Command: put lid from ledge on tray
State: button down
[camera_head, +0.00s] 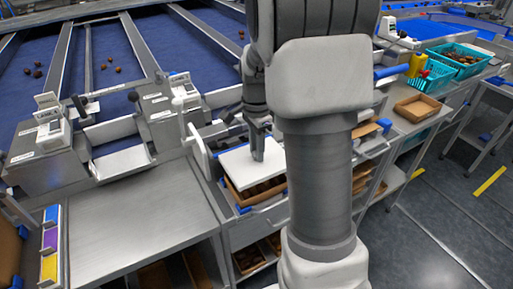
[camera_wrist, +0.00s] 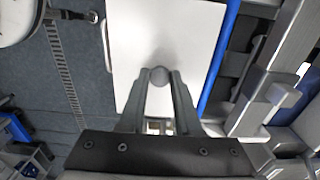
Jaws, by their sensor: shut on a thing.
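The lid (camera_head: 238,164) is a flat white panel, seen in the head view just above a brown tray (camera_head: 262,194) that holds dark dates. In the wrist view the lid (camera_wrist: 182,35) fills the upper middle, with a round grey knob at its centre. My gripper (camera_head: 258,157) is over the lid and shut on its knob; in the wrist view the two fingers (camera_wrist: 158,78) close on the knob from both sides. The lid covers much of the tray. Whether it touches the tray's rim cannot be told. Part of the lid's right side is hidden by my arm in the head view.
A bare steel table (camera_head: 130,232) lies to the left. A blue rail (camera_wrist: 219,60) runs close along the lid's right edge in the wrist view. Sorting machines stand behind.

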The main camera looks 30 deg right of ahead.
aim_at(257, 163)
notch_tip(257, 163, down, 4)
jog(key=b, duration=0.2)
jog(key=shift+r+b, duration=0.1)
jog(key=shift+b, duration=0.3)
jog(key=shift+f+b, duration=0.45)
jog(key=shift+f, duration=0.4)
jog(key=shift+f, duration=0.75)
dwell(0.9)
jog(key=c, duration=0.5)
grip_release()
jog(key=o, duration=0.4)
jog(key=shift+r, duration=0.15)
jog(key=shift+r+p, duration=2.75)
jog(key=shift+r, duration=0.6)
